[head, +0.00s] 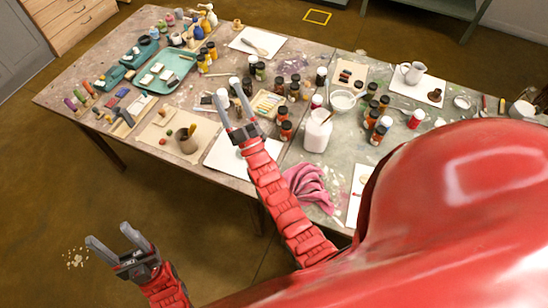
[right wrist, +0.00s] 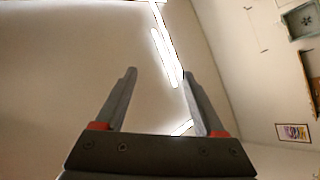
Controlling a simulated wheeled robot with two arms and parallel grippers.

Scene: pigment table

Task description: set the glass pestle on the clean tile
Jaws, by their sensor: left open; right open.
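I cannot pick out the glass pestle for sure; a pale, long-handled thing (head: 257,48) lies on a white square (head: 238,41) at the back of the table. Another white square (head: 222,160) lies at the front edge, partly hidden by my right arm. I cannot tell which white square is the clean tile. My right gripper (head: 237,112) is open above the middle of the table, with nothing seen between its fingers; the right wrist view shows its two fingers (right wrist: 159,75) apart against the ceiling. My left gripper (head: 116,238) is open and empty over the floor, left of the table.
Several dark jars (head: 284,131) and a large white jar (head: 317,131) stand close to the right gripper. A brown mortar-like pot (head: 188,142) stands near the front edge. A teal tray (head: 172,66) is at back left, a pink cloth (head: 308,187) at the front.

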